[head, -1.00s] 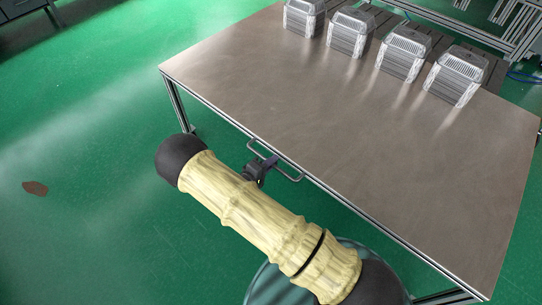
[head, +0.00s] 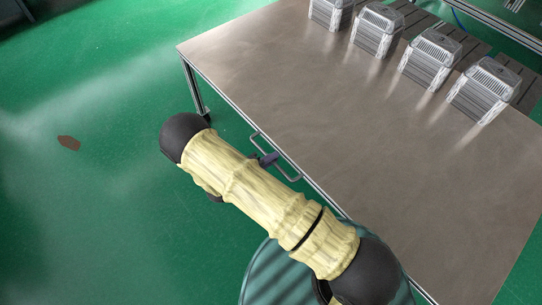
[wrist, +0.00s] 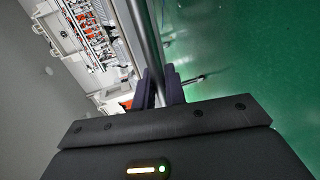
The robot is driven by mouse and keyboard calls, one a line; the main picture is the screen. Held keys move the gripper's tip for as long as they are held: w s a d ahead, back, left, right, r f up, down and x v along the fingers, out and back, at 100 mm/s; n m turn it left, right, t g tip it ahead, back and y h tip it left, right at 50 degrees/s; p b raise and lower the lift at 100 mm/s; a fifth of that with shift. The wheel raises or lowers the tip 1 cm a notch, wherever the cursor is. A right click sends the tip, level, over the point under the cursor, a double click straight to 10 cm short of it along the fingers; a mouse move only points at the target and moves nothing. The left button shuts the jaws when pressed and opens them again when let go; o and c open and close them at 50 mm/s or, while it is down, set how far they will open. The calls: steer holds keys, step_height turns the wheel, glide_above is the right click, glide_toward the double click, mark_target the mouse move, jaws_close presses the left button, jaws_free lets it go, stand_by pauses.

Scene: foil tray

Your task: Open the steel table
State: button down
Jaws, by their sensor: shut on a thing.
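The steel table (head: 290,80) has a flat brushed top and fills the right of the head view. A thin metal bar handle (head: 289,176) sticks out from its near front edge. My gripper (head: 268,159) is at the middle of this handle, partly hidden behind my pale arm. In the wrist view the dark fingers (wrist: 161,88) are close together, with a grey bar (wrist: 150,50) running between them. My gripper is shut on the handle. I see no clear gap between the tabletop and the front edge.
Several silver ribbed foil containers (head: 431,55) stand in a row along the table's far side. A table leg (head: 193,88) stands at the near left corner. The green floor on the left is open, with a flat brown patch (head: 69,142).

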steer(key=shift+w+d, duration=0.1)
steer(key=c, duration=1.5)
jaws_free()
steer(key=p+v, duration=0.2)
steer(key=v, duration=1.5)
steer(key=shift+f, duration=0.1)
